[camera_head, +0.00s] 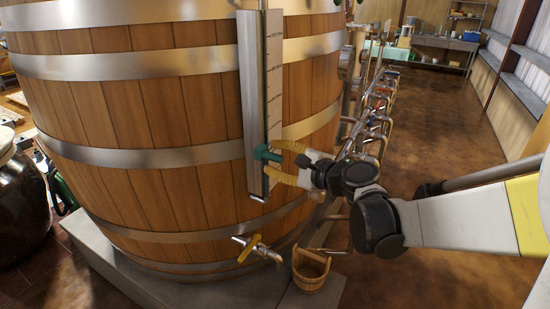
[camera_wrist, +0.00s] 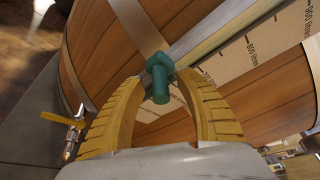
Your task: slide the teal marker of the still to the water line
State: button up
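The teal marker (camera_head: 264,154) sits low on the tall metal gauge (camera_head: 250,95) fixed to the front of the wooden still (camera_head: 150,95). In the wrist view the marker (camera_wrist: 160,82) shows a round knob pointing at the camera. My gripper (camera_head: 270,158) has its yellow fingers on either side of the marker. It is open, with a visible gap between the knob and one finger; the other finger is close to the marker, and I cannot tell if they touch. The scale plate (camera_wrist: 240,62) reads in litres. I cannot make out the water line.
A brass tap (camera_head: 257,248) sticks out below the gauge, and a wooden bucket (camera_head: 310,270) stands at the lower right on the grey plinth (camera_head: 120,268). Bent metal pipes (camera_head: 375,115) run behind my gripper. A dark jar (camera_head: 20,205) stands at the left. The floor at right is open.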

jog(key=v, duration=1.2)
jog(key=s+a+f+n+g+h, duration=0.1)
jog(key=s+f+n+g+h, duration=0.3)
jog(key=s+f+n, duration=0.4)
jog(key=s+d+f+n+g+h+b, duration=0.1)
jog(key=s+d+f+n+h, duration=0.1)
jog(key=s+d+n+h, duration=0.3)
jog(key=s+d+n, duration=0.1)
jog(key=s+n, duration=0.2)
jog(key=s, duration=0.1)
jog(key=shift+d+f+n, duration=0.3)
jog(key=shift+d+n, duration=0.1)
jog(key=shift+s, duration=0.1)
